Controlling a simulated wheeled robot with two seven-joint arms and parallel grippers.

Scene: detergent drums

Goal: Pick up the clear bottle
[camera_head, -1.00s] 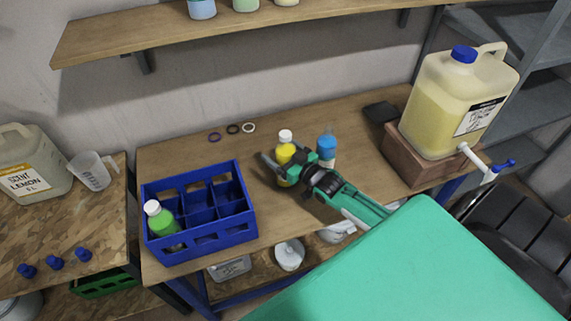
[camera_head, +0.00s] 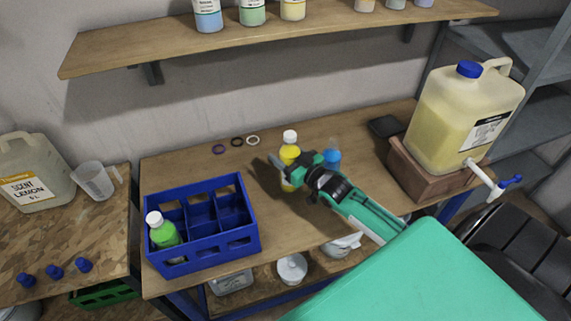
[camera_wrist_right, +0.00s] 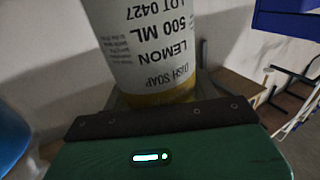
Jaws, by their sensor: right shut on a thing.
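A clear bottle with yellow contents and a white cap (camera_head: 289,153) is upright in my right gripper (camera_head: 290,165), above the wooden workbench (camera_head: 215,165). My right gripper is shut around its body. In the right wrist view the bottle (camera_wrist_right: 150,45) fills the upper middle, with a white label reading lemon dish soap, 500 ml; its cap is out of that view. My left gripper is not in view.
A blue bottle (camera_head: 332,157) stands just right of the gripper, partly hidden. A blue divided crate (camera_head: 210,246) at the bench's left holds a green bottle (camera_head: 163,233). Three rings (camera_head: 237,142) lie behind. A large jug (camera_head: 455,115) stands on a block at right.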

